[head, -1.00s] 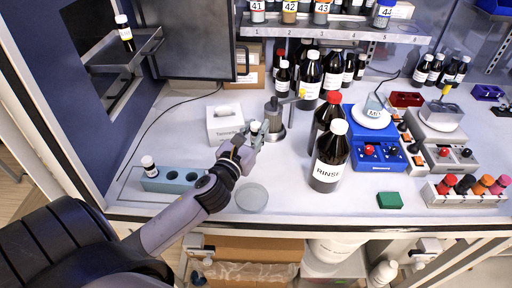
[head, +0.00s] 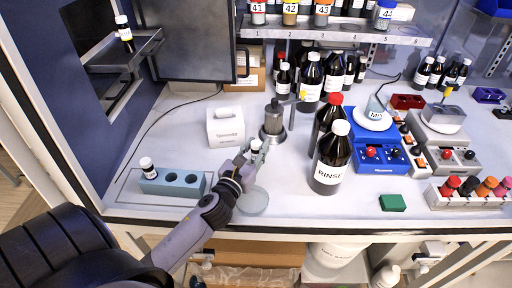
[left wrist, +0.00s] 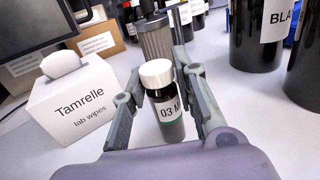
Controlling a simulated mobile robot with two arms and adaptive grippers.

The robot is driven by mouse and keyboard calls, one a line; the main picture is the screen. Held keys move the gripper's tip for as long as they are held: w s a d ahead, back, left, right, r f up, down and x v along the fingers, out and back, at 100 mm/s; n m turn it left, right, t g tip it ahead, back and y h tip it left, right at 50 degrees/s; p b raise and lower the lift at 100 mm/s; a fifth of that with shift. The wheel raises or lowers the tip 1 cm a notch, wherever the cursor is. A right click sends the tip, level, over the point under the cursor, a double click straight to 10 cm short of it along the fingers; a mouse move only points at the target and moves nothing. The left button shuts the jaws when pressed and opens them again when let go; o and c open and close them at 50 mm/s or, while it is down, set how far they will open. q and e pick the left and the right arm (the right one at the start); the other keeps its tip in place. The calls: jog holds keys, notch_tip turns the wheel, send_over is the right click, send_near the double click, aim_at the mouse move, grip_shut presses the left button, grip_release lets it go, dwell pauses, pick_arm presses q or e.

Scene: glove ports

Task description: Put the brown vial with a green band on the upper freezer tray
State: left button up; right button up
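A small brown vial with a white cap, a white label reading "03 M" and a green band (left wrist: 165,105) stands between the fingers of my left gripper (left wrist: 162,108). The fingers close on it from both sides. In the head view my left gripper (head: 250,157) holds the vial (head: 256,146) over the bench, between the tissue box and the RINSE bottle. The freezer's upper tray (head: 112,58) is at the upper left and carries another vial with a yellow band (head: 124,30). My right gripper is not in view.
A teal rack (head: 180,185) with one vial (head: 147,167) stands at the left front. A tissue box (head: 225,128), a metal device (head: 273,122) and the RINSE bottle (head: 331,158) surround the gripper. A round clear dish (head: 254,203) lies in front. The freezer door (head: 195,45) stands open.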

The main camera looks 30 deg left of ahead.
pick_arm(q)
jog(key=o, duration=0.3)
jog(key=shift+r, duration=0.1)
jog(key=s+b, duration=0.1)
jog(key=s, duration=0.2)
jog(key=s+d+b, duration=0.1)
jog(key=s, duration=0.3)
jog(key=s+b, duration=0.1)
jog(key=s, duration=0.2)
jog(key=shift+s+d, duration=0.3)
jog(key=shift+d, duration=0.05)
jog(key=shift+s+d+r, duration=0.1)
jog(key=shift+s, duration=0.6)
